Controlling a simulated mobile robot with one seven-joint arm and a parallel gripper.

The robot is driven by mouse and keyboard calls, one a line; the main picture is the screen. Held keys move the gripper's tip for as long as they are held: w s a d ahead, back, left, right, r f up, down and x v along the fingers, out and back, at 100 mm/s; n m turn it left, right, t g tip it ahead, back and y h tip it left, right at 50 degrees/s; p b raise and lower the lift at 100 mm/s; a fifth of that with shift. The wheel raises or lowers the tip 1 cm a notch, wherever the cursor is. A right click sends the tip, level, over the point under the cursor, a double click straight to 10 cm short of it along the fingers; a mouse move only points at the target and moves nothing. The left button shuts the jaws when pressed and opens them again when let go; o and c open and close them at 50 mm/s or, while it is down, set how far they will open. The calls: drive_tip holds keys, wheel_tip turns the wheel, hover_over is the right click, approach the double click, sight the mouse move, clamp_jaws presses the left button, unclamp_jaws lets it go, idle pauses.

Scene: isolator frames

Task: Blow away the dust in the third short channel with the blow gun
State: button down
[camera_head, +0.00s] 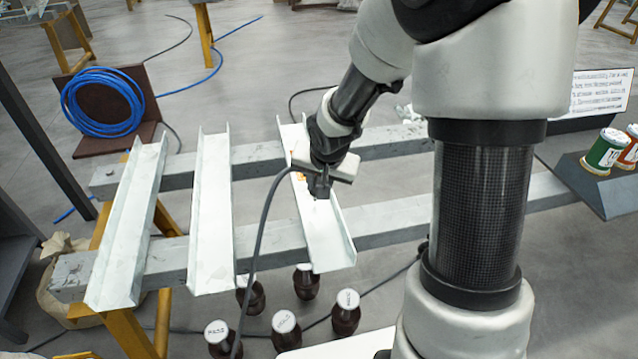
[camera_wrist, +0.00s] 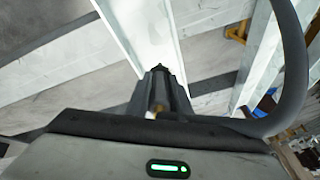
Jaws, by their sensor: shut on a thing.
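Three short white channels lie side by side across two grey beams: the left channel (camera_head: 130,225), the middle channel (camera_head: 211,210) and the third from the left (camera_head: 328,240). My gripper (camera_head: 320,190) points down over the third channel, between its walls as seen from the head camera. It is shut on the blow gun, which is mostly hidden; a dark hose (camera_head: 262,225) runs from it. In the wrist view, my gripper (camera_wrist: 160,80) is in front of a white channel (camera_wrist: 140,30), and the hose (camera_wrist: 297,65) loops at the right. Small orange marks show beside my gripper; I cannot make out dust clearly.
Several dark bottles with white lids (camera_head: 285,322) stand below the channels. A blue hose coil (camera_head: 103,102) leans on a brown stand at the left. The beams (camera_head: 385,222) continue behind my arm.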

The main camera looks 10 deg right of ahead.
drive_tip(key=shift+f+b, duration=0.55)
idle(0.4)
drive_tip(key=shift+w, duration=1.15)
drive_tip(key=shift+w, duration=0.8)
